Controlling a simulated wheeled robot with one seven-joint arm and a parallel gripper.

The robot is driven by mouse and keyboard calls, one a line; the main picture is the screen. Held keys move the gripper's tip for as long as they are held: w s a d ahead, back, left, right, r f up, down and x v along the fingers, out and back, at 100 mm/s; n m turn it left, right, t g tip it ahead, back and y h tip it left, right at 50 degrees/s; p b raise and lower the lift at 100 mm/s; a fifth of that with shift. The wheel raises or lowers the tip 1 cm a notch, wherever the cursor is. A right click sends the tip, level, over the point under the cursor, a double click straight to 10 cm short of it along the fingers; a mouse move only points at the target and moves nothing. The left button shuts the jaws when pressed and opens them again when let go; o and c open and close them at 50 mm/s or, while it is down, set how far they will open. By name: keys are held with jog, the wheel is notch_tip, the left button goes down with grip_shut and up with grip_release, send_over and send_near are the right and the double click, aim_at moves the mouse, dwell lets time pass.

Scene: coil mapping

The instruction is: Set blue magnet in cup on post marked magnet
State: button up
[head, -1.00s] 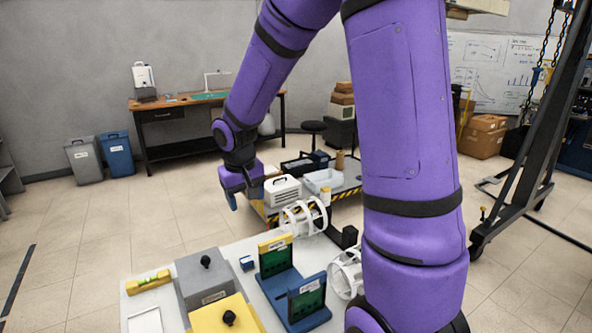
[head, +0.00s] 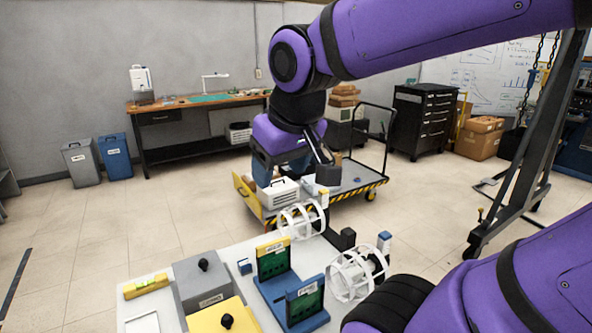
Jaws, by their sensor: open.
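A small blue block (head: 244,266), which looks like the blue magnet, lies on the white table (head: 100,303) between the grey box and the green-faced panels. A post with a blue top (head: 384,242) stands at the table's right by a white coil frame (head: 350,277). A second post with a yellow top (head: 323,199) stands by the farther coil frame (head: 296,219). I cannot read a magnet marking or make out a cup on either. My gripper (head: 296,178) is open, pointing down beyond the table's far edge, in front of the cart, away from the block. It appears empty.
A grey box (head: 192,283) and a yellow box (head: 206,318), both with black knobs, stand at the front left. Two green-faced panels (head: 274,262) stand on a blue base beside the coil frames. A cart (head: 360,183) carrying a white case (head: 277,194) stands behind.

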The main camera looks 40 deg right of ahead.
jog(key=s, duration=0.3)
jog(key=shift+s+a+r+t+y, duration=0.25)
jog(key=shift+s+r+t+y, duration=0.05)
jog(key=shift+s+r+y, duration=0.1)
jog(key=shift+o, duration=0.4)
jog(key=shift+s, duration=0.25)
jog(key=m+g, duration=0.2)
jog(key=g, duration=0.3)
send_over(244, 263)
notch_tip(244, 263, down, 32)
jog(key=r, duration=0.1)
jog(key=shift+s+a+f, duration=0.1)
jog(key=shift+s+f, duration=0.05)
jog(key=shift+f, duration=3.3)
jog(key=shift+w+d+f, duration=0.1)
jog(key=shift+f, duration=1.1)
jog(key=shift+w+d+f, duration=0.1)
jog(key=shift+f, duration=1.1)
